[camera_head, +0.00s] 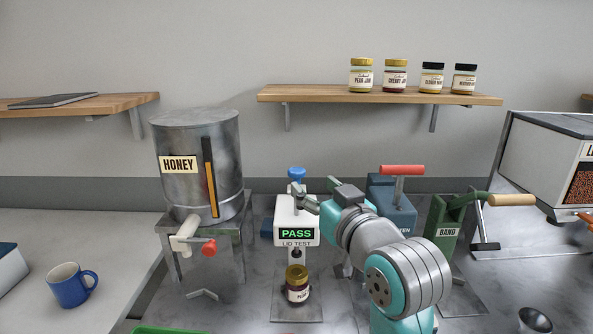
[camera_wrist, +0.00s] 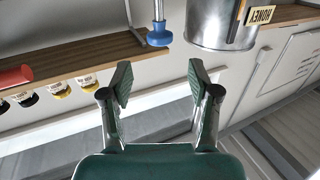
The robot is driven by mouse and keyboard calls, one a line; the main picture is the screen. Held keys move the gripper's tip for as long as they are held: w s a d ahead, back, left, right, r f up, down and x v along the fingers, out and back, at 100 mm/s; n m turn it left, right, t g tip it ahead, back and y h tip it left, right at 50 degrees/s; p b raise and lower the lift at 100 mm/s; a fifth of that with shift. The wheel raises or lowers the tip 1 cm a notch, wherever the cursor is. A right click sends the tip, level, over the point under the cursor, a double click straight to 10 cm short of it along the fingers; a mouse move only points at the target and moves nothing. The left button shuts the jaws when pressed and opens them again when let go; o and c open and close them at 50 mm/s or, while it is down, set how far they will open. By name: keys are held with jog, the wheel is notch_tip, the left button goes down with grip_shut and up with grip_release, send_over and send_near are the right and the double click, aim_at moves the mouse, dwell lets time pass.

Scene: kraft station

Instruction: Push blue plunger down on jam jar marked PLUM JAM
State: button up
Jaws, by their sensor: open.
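The blue plunger (camera_head: 297,174) tops the white LID TEST device (camera_head: 287,208), whose green display reads PASS. A dark jam jar with a gold lid (camera_head: 297,284) stands upright below the tester's head on a base plate; its small label appears to start with PLUM. My gripper (camera_head: 304,197) is close to the plunger, just below its knob in the picture. In the wrist view my gripper (camera_wrist: 160,80) is open with nothing between its fingers. The blue plunger (camera_wrist: 159,34) shows beyond the fingertips, apart from them. The arm hides part of the tester's right side.
A HONEY tank (camera_head: 197,165) with a red-handled tap stands left of the tester. A blue press with a red handle (camera_head: 402,170) and a green BAND tool (camera_head: 446,222) stand right. Several jars sit on the wall shelf (camera_head: 380,96). A blue mug (camera_head: 72,286) is at left.

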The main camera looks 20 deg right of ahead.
aim_at(300, 174)
jog(key=w, duration=0.9)
jog(key=shift+w+a, duration=0.25)
jog(key=shift+a, duration=0.15)
jog(key=shift+f, duration=0.1)
grip_shut()
